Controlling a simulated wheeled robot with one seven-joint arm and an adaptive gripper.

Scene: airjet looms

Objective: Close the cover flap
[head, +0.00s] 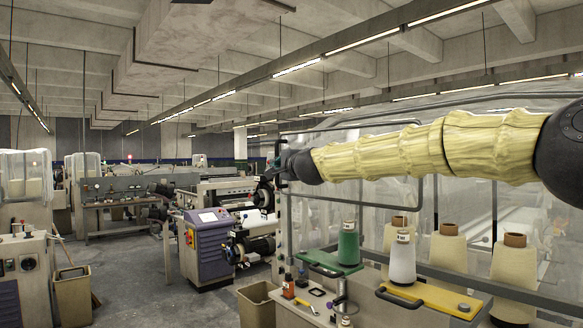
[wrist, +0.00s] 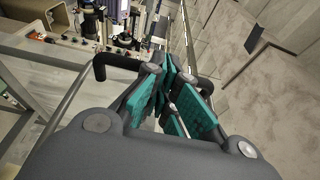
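A clear, sheet-like cover with dark tube framing (head: 330,225) stands over the machine on the right in the head view. I take it for the cover flap; its hinge line is not clear. My arm reaches leftward across it. In the wrist view my gripper (wrist: 178,92) shows teal finger pads close together. A dark bent bar (wrist: 122,59) runs behind the fingers. Whether they hold it is hidden.
Below my arm, a bench holds a green spool (head: 348,246), a white cone (head: 403,262) and a yellow tray (head: 430,298). A purple control cabinet (head: 208,245) and a bin (head: 257,305) stand left of it. The aisle floor (head: 150,290) is open.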

